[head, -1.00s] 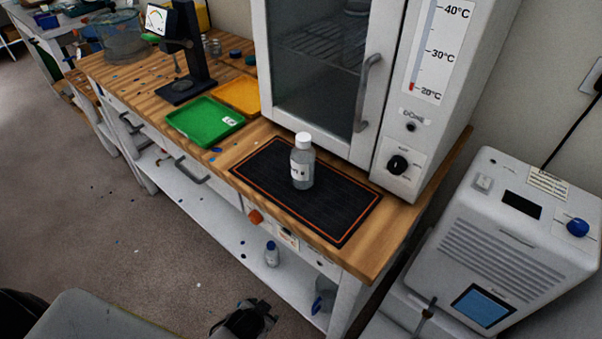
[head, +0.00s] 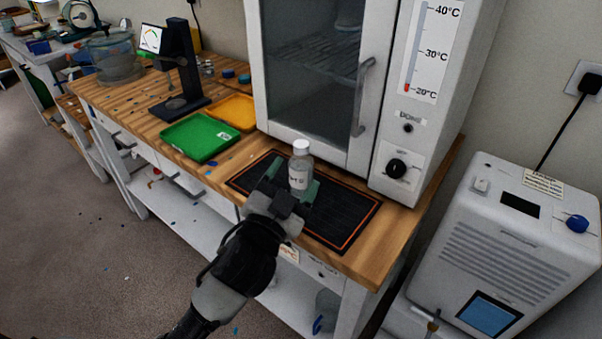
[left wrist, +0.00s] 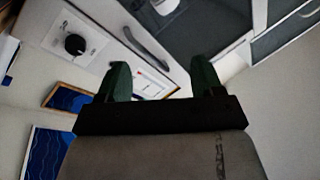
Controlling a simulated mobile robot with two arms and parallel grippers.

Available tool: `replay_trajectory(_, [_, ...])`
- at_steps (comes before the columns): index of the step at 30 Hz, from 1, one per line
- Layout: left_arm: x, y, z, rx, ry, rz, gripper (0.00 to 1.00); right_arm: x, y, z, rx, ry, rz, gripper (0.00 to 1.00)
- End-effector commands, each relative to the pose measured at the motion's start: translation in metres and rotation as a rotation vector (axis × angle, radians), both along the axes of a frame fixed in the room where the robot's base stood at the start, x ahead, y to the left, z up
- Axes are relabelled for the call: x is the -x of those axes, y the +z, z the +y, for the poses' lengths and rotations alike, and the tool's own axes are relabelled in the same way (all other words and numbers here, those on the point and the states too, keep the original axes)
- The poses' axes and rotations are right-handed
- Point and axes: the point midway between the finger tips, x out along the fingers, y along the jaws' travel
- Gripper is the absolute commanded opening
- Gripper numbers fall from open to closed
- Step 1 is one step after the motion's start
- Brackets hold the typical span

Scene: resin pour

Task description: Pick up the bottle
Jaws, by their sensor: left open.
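A clear bottle (head: 301,171) with a white cap and a white label stands upright on the black mat (head: 341,217) with an orange border, on the wooden bench. My left gripper (head: 290,188) is open at the bottle, its green fingers to either side of the bottle's lower part in the head view. I cannot tell whether they touch it. The left wrist view shows the two open green fingers (left wrist: 161,80), but I cannot make out the bottle there. My right gripper is not in view.
A white oven-like cabinet (head: 385,120) with a door handle stands close behind the mat. A green tray (head: 200,137) and a yellow tray (head: 236,112) lie to the left, near a dark stand with a dial (head: 183,75). A white machine (head: 505,245) stands at right.

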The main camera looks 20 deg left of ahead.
Motion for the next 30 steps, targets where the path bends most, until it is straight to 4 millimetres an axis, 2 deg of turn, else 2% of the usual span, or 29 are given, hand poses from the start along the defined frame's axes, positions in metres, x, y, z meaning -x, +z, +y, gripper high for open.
replay_trajectory(1, [-0.004,0.022,-0.011,-0.044,-0.046,-0.104,0.67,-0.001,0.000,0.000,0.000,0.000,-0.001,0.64])
replay_trajectory(5, [-0.003,0.077,-0.051,-0.202,-0.210,-0.404,0.67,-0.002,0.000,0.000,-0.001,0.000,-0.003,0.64])
replay_trajectory(6, [0.001,0.091,-0.066,-0.269,-0.274,-0.503,0.67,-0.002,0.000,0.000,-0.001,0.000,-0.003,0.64])
replay_trajectory(9, [0.015,0.115,-0.104,-0.471,-0.453,-0.724,0.67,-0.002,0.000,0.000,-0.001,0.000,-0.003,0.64])
replay_trajectory(13, [0.030,0.116,-0.142,-0.794,-0.697,-0.927,0.67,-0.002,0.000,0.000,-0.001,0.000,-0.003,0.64])
replay_trajectory(15, [0.031,0.106,-0.153,-0.996,-0.827,-0.984,0.67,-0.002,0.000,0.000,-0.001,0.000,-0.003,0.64])
replay_trajectory(17, [0.028,0.094,-0.156,-1.181,-0.931,-1.000,0.67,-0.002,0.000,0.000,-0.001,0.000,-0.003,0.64])
replay_trajectory(20, [0.012,0.074,-0.145,-1.505,-1.087,-0.946,0.67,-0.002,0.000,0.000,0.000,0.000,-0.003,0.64])
replay_trajectory(23, [-0.013,0.061,-0.114,-1.833,-1.204,-0.784,0.67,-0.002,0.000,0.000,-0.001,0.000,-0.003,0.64])
replay_trajectory(24, [-0.024,0.059,-0.098,-1.953,-1.237,-0.693,0.67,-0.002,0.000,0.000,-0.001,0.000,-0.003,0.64])
replay_trajectory(27, [-0.047,0.066,-0.053,-2.200,-1.277,-0.430,0.67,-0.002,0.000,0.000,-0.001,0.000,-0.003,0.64])
replay_trajectory(30, [-0.060,0.078,-0.013,-2.354,-1.278,-0.179,0.67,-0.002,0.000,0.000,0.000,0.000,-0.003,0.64])
